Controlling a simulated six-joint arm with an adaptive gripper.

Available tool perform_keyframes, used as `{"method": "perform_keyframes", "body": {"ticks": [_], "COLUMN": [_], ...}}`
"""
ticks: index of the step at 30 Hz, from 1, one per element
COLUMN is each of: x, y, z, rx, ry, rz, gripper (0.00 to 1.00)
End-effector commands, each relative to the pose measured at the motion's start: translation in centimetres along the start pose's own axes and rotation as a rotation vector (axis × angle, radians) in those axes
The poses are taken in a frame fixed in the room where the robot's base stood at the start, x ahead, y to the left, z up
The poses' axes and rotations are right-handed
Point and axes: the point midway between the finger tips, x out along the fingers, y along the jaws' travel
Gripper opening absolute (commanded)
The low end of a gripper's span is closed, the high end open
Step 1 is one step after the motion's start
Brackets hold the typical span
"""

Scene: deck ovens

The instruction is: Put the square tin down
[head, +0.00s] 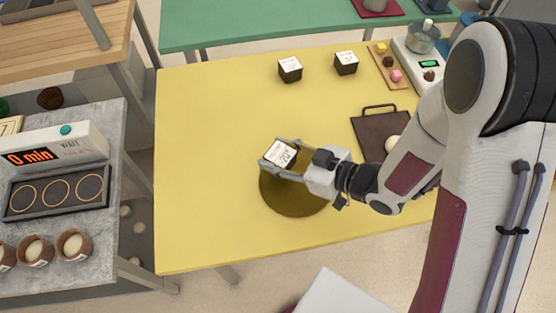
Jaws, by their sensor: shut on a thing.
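The square tin (280,154) is a small dark box with a white printed label on top. My gripper (282,155) is shut on it, with a finger on either side. The tin is over the yellow table (210,110), at the upper edge of a dark brown round mat (297,200). I cannot tell whether its underside touches the surface, since its lower part is partly hidden by the fingers. Two similar dark boxes with white labels, a left one (290,70) and a right one (346,63), stand farther back on the table.
A dark board with a handle (370,125) lies right of my gripper, partly behind my arm. A scale (415,58) and a wooden board (383,74) with small pieces stand at the back right. A device reading "0 min" (55,150) is at left. The table's left side is clear.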

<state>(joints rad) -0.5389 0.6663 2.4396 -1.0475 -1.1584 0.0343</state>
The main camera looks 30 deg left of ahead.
Motion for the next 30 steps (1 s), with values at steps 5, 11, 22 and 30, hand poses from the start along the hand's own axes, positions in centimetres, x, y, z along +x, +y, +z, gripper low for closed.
{"method": "perform_keyframes", "body": {"ticks": [5, 11, 22, 30], "x": [0.5, 1.1, 1.4, 1.5], "y": [0.0, 0.0, 0.0, 0.0], "z": [1.3, 2.7, 3.3, 3.6], "rx": [0.001, 0.001, -0.001, 0.0], "ry": [0.0, 0.0, 0.001, 0.0], "rz": [-0.001, 0.0, 0.001, 0.0], "gripper": [0.14, 0.14, 0.14, 0.14]}}
